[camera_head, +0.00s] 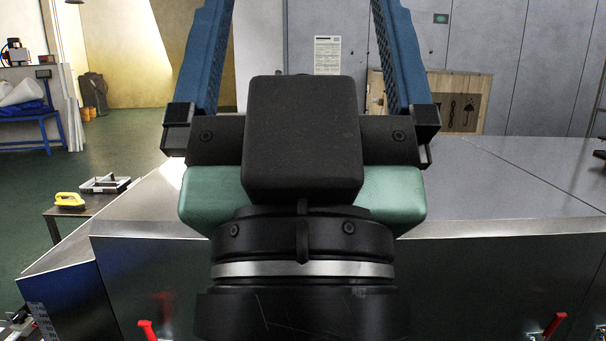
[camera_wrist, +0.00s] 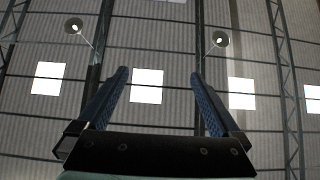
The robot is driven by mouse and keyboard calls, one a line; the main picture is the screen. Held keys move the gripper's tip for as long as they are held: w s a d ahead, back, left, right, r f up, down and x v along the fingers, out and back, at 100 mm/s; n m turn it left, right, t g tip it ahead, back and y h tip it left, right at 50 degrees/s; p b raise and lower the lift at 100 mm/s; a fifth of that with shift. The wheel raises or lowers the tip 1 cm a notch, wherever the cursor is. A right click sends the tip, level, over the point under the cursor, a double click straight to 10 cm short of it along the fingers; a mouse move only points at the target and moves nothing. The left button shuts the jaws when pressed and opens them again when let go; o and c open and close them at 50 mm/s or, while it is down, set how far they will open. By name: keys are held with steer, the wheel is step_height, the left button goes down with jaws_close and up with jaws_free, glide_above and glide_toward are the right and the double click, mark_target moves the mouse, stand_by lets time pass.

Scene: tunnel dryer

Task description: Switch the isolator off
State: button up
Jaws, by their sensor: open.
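My gripper (camera_head: 300,8) stands upright in the middle of the head view, its two blue ribbed fingers spread wide apart and running out of the top edge. In the wrist view my gripper (camera_wrist: 159,73) points up at the roof, with nothing between its fingers. I cannot make out an isolator in either view. My wrist and gripper body hide the middle of the head view.
A broad metal housing (camera_head: 480,265) spans the front, with a red handle (camera_head: 147,330) low left and another red handle (camera_head: 555,325) low right. A small table holds a yellow tool (camera_head: 69,200) and a tray (camera_head: 106,184). Green floor (camera_head: 130,135) is open at left.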

step_height(320, 180, up, 7)
steer(key=p, duration=0.5)
